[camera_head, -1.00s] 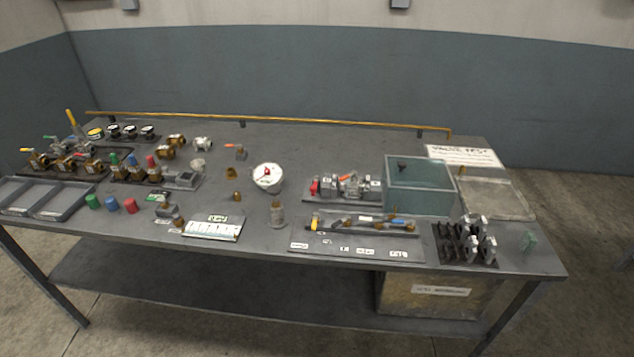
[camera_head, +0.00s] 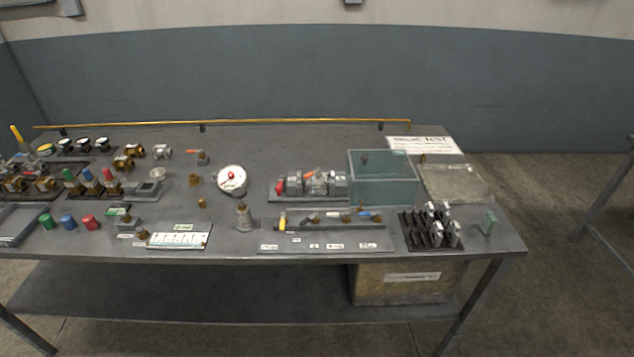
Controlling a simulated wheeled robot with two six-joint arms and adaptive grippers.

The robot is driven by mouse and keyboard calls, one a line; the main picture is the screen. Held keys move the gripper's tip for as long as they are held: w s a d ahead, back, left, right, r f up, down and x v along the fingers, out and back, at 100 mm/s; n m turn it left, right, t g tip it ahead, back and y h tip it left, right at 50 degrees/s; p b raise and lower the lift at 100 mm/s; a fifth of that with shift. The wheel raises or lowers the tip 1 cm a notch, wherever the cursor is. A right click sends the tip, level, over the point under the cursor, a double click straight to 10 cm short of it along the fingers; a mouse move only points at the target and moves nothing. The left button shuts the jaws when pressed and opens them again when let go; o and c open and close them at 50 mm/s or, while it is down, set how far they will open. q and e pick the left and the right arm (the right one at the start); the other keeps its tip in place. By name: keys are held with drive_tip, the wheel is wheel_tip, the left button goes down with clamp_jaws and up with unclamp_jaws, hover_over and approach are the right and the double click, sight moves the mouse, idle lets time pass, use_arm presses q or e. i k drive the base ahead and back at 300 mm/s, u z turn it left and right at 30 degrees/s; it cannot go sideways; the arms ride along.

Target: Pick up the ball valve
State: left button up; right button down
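Several valve-like parts show on the grey workbench (camera_head: 225,215), and I cannot tell which one is the task's ball valve. A small loose valve with an orange-red lever (camera_head: 199,157) stands near the back, left of centre. A row of small valves with yellow and blue levers lies on a grey tray (camera_head: 330,222) at the front. Brass valves (camera_head: 44,184) stand on a dark rack at the left. A larger grey assembly with a red end and an orange handle (camera_head: 313,183) sits right of centre. Neither of my grippers is in view.
A white dial gauge (camera_head: 231,179) stands mid-bench. A clear tank (camera_head: 382,181) and a shallow tray (camera_head: 454,186) are at the right. A rack of upright grey parts (camera_head: 430,230) stands at the front right. A brass rail (camera_head: 225,122) runs along the back edge.

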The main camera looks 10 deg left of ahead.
sight(321, 184)
drive_tip(key=z, duration=0.4)
drive_tip(key=k, duration=0.55)
drive_tip(key=z, duration=1.25)
drive_tip(key=i, duration=1.25)
drive_tip(key=u, duration=0.45)
drive_tip(key=i, duration=0.75)
drive_tip(key=u, duration=0.9)
